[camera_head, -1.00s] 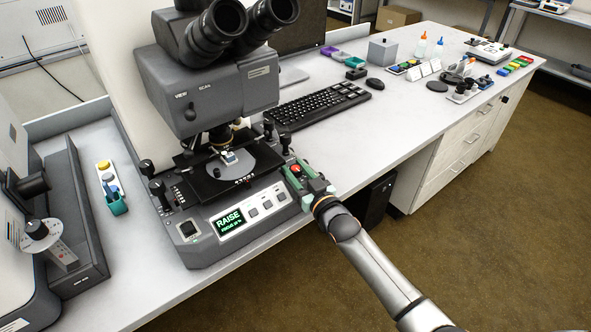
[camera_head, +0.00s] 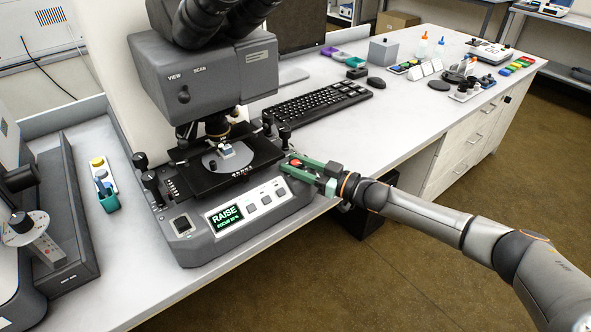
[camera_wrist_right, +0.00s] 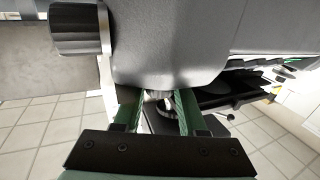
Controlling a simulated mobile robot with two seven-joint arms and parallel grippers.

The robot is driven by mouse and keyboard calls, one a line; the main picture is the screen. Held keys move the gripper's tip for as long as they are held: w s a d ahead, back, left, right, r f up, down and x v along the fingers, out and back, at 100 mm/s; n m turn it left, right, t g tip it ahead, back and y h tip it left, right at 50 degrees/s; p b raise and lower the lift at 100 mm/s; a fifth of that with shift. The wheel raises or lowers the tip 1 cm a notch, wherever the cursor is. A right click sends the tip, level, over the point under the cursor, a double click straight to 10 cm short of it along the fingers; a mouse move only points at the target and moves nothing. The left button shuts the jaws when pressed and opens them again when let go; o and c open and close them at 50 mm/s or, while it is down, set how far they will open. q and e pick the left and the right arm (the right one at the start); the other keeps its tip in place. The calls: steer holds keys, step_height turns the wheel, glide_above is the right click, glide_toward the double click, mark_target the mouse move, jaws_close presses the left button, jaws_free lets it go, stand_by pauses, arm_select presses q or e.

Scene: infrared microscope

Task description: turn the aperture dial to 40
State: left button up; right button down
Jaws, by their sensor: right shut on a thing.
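The grey infrared microscope (camera_head: 205,75) stands on the bench, and its lit display (camera_head: 225,216) reads RAISE above a smaller line that I cannot read for sure. My right gripper (camera_head: 298,168) is at the right end of the microscope base. In the right wrist view its green fingers (camera_wrist_right: 159,108) are shut on a small round ribbed knob (camera_wrist_right: 158,96), likely the aperture dial. Its scale and setting are hidden. A larger dark ribbed knob (camera_wrist_right: 82,28) is at upper left there, apart from the fingers. My left gripper is not in view.
A red button-like part (camera_head: 296,162) shows beside the right gripper. The keyboard (camera_head: 317,103) and mouse (camera_head: 376,82) lie behind it. The bench front edge runs below my forearm.

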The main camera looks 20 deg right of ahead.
steer(key=shift+n+g+y+b, duration=0.3)
steer(key=shift+n+g+y, duration=0.2)
steer(key=shift+y, duration=0.1)
steer(key=shift+c, duration=2.3)
jaws_free()
steer(key=v, duration=1.2)
steer(key=shift+s+d+p, duration=0.15)
steer(key=shift+d+p, duration=0.05)
steer(key=shift+p, duration=0.1)
steer(key=shift+a, duration=0.1)
